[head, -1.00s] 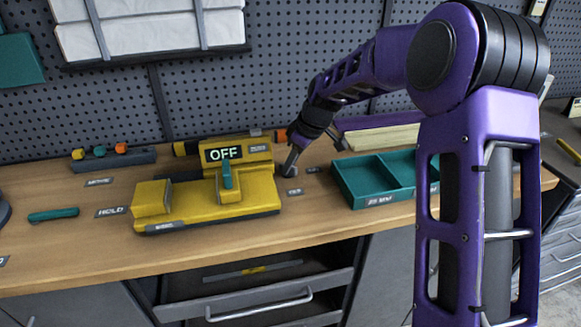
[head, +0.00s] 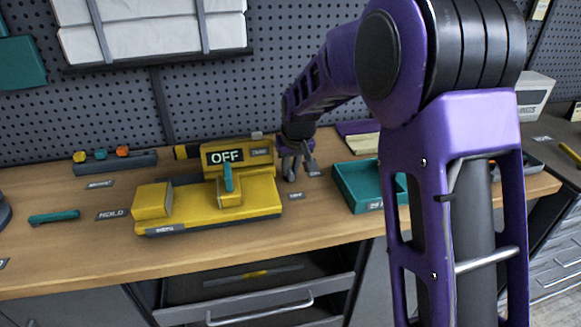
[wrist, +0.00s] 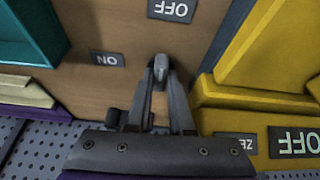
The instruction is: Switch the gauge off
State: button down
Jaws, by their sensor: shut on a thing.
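The yellow gauge (head: 208,205) sits on the bench, its dark display (head: 224,157) reading OFF. A teal lever (head: 228,178) stands on its front; the display also shows inverted in the wrist view (wrist: 294,141). To its right, my gripper (head: 291,176) points down at the bench. In the wrist view my gripper (wrist: 160,90) is shut on a small grey switch lever (wrist: 160,66). An OFF label (wrist: 172,9) lies beyond the lever tip and an ON label (wrist: 107,59) lies to one side. The lever's base is hidden by the fingers.
A teal divided tray (head: 352,184) stands right of my gripper. The gauge's yellow body is close on the other side. A rack with coloured knobs (head: 115,162) and a teal handle (head: 54,216) lie to the left. Pegboard rises behind.

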jog(key=shift+m, duration=0.3)
dwell(0.4)
jog(key=c, duration=0.8)
grip_release()
jog(key=shift+r, duration=0.15)
jog(key=p+v, duration=0.2)
jog(key=v, duration=1.5)
jog(key=shift+a, duration=0.15)
jog(key=shift+r, duration=0.2)
